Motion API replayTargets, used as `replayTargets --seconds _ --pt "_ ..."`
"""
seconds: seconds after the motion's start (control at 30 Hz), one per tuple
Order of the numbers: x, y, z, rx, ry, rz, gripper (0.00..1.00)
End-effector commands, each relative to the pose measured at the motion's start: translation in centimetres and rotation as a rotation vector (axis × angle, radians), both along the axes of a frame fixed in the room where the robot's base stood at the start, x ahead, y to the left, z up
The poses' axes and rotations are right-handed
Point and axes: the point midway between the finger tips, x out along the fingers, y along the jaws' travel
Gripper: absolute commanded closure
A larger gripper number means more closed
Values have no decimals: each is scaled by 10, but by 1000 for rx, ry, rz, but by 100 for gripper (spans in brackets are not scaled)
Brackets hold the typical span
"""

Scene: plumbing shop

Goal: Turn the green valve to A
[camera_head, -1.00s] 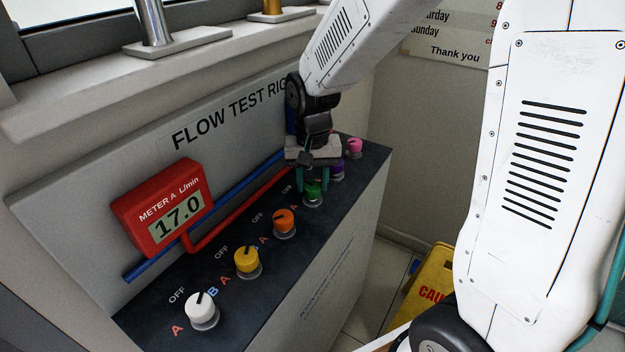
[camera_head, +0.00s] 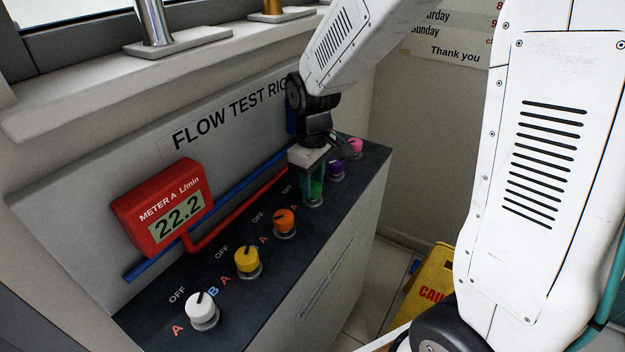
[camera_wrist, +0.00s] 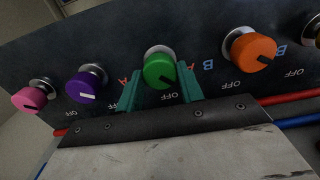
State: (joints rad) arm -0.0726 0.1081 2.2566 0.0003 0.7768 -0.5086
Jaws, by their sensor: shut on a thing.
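The green valve (camera_wrist: 159,71) is a round knob on the dark sloping panel. In the wrist view it sits between the two teal fingers of my gripper (camera_wrist: 160,88), which is shut on it. Its dark pointer mark aims down and slightly right in that picture, close to a white OFF label. A red A (camera_wrist: 123,81) is left of the knob and a blue B (camera_wrist: 208,64) is right of it. In the head view my gripper (camera_head: 314,178) stands over the green valve and partly hides it. The red meter A (camera_head: 165,208) reads 22.2.
An orange knob (camera_head: 285,221), a yellow knob (camera_head: 247,261) and a white knob (camera_head: 202,310) lie along the panel on one side. A purple knob (camera_wrist: 86,87) and a pink knob (camera_wrist: 30,98) are on the other. Red and blue pipes run behind the knobs.

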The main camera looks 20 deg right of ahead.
Motion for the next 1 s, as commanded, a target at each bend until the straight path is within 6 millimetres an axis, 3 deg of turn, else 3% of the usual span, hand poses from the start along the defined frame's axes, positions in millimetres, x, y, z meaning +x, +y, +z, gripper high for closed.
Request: replayTargets --seconds 0.4,1.0 --pt "0 -1 0 -1 0 235 85" --pt "0 -1 0 -1 0 287 85"
